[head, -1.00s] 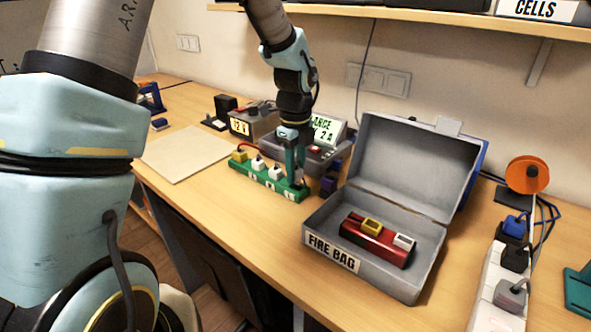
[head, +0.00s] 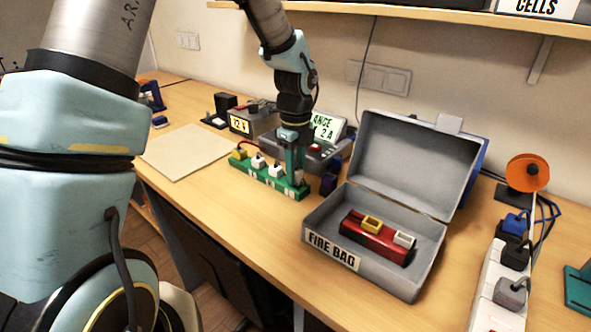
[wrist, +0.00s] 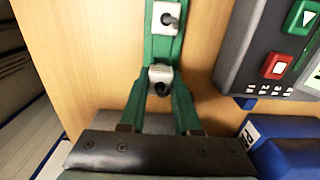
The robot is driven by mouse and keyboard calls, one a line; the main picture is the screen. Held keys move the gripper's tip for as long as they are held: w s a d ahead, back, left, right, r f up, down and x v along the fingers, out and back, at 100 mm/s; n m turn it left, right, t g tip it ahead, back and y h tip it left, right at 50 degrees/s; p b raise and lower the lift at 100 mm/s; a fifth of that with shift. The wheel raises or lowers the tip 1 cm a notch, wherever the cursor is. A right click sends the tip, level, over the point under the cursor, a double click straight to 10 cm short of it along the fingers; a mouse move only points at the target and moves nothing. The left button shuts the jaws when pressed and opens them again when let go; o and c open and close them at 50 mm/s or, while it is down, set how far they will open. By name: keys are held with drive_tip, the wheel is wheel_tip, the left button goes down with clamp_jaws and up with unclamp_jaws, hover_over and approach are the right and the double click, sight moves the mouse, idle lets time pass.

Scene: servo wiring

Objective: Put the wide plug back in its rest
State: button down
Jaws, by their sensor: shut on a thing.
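A green rest strip (head: 248,174) lies on the bench and holds a row of plugs. My gripper (head: 296,178) is at the strip's right end, pointing down. In the wrist view, my gripper (wrist: 161,90) is shut on a white plug (wrist: 161,76) with a dark cable end, which appears to be the wide plug. It is over or in the strip's end place; I cannot tell if it is fully seated. Another white plug (wrist: 167,17) stands farther along the strip.
A grey device with a red button (wrist: 277,66) is right of the strip, with a blue object (wrist: 285,150) nearby. An open grey box (head: 335,218) labelled FIRE BAG holds a red battery pack (head: 375,239). A pale mat (head: 185,152) lies left. A power strip (head: 487,285) is far right.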

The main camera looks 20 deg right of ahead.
drive_tip(key=shift+f+b, duration=0.4)
drive_tip(key=shift+f, duration=0.35)
drive_tip(key=c, duration=0.5)
unclamp_jaws()
drive_tip(key=shift+c, duration=0.2)
wheel_tip(320, 180, up, 11)
drive_tip(key=shift+f+b, duration=0.1)
drive_tip(key=shift+b, duration=0.8)
drive_tip(key=s+a+f+n, duration=0.2)
drive_tip(key=a+n, duration=1.2)
drive_tip(key=a, duration=0.1)
drive_tip(key=s+a+f+n+t, duration=0.1)
drive_tip(key=s+a+f+n, duration=0.1)
drive_tip(key=a+n, duration=1.3)
drive_tip(key=shift+f+t, duration=0.3)
drive_tip(key=shift+f, duration=0.3)
